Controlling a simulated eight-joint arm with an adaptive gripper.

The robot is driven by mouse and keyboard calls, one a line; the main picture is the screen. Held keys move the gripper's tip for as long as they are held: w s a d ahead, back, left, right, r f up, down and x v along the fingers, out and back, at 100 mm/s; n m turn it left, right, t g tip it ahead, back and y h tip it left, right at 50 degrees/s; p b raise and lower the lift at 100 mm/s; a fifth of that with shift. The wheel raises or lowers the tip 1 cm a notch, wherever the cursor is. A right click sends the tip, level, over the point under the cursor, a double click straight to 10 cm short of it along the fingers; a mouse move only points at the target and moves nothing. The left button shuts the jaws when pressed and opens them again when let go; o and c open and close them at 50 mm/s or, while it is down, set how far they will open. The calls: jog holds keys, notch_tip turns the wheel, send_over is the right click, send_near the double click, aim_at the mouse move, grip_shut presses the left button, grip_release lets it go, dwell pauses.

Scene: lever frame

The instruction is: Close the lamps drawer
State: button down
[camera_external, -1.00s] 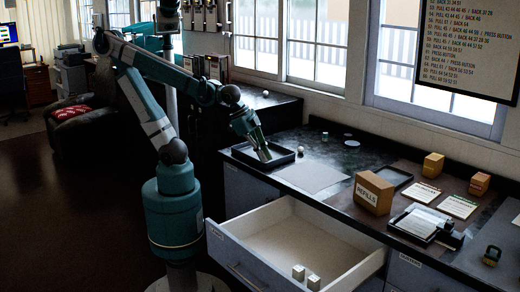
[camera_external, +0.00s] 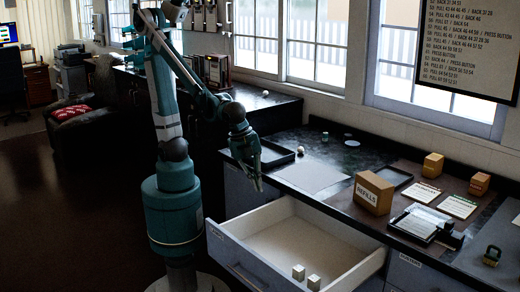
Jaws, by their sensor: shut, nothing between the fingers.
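The open drawer (camera_external: 236,258) sticks out from under the counter, with a pale front edge, a handle and a small label whose text is too small to read. Its white inside (camera_external: 300,243) is mostly empty. Two small white blocks (camera_external: 306,276) stand in its near right part. My gripper (camera_external: 258,186) is shut and empty, pointing down in front of the counter edge. In the picture it is above and left of the drawer's back left corner, apart from the drawer.
A black tray (camera_external: 272,154) and a grey mat (camera_external: 312,176) lie on the counter behind my gripper. A REFILLS box (camera_external: 373,193) stands near the counter edge, right of the mat. A clipboard-like holder (camera_external: 420,224) is farther right.

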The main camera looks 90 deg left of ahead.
jog(key=s+d+f+m+y+p, duration=0.1)
jog(key=s+d+f+m, duration=0.4)
jog(key=s+d, duration=0.4)
jog(key=s+d+f+m+y+p, duration=0.1)
jog(key=s+d+f+m, duration=0.5)
jog(key=d, duration=0.8)
jog(key=shift+s+d+m+y, duration=0.2)
jog(key=shift+s+m+y, duration=0.65)
jog(key=shift+s, duration=1.4)
jog(key=shift+m+h, duration=0.25)
jog(key=w+a+f+b, duration=0.3)
jog(key=w+a+f, duration=0.2)
jog(key=f, duration=0.4)
jog(key=shift+w+a, duration=0.25)
jog(key=shift+f, duration=0.1)
